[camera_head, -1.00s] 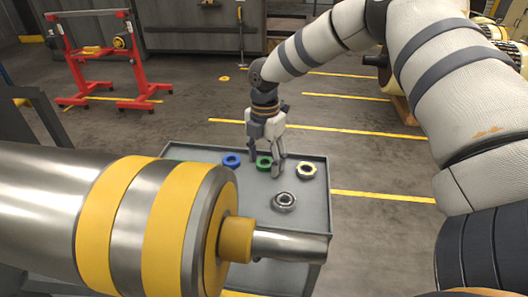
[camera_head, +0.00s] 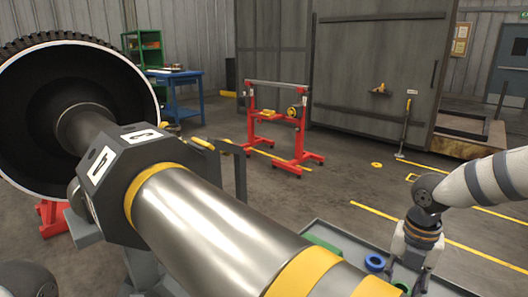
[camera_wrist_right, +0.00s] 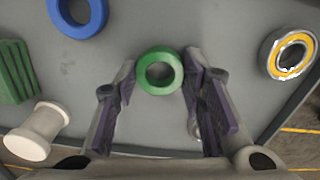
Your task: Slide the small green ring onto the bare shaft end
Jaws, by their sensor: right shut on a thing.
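The small green ring (camera_wrist_right: 145,73) is between the fingertips of my right gripper (camera_wrist_right: 160,78) in the right wrist view, low over the grey tray (camera_wrist_right: 190,20). I cannot tell whether it still touches the tray. My right gripper (camera_head: 410,277) also shows at the lower right of the head view, pointing down, with a sliver of green at its fingers. The big steel rotor shaft (camera_head: 205,225) with yellow bands runs down to the right in the head view. Its bare end is outside the frame. My left gripper is not seen.
On the tray lie a blue ring (camera_wrist_right: 95,22), a yellow-and-steel bearing (camera_wrist_right: 272,50), a green ribbed block (camera_wrist_right: 12,75) and a white spool (camera_wrist_right: 35,135). A red stand (camera_head: 290,130) is on the floor behind. Open floor lies beyond the tray.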

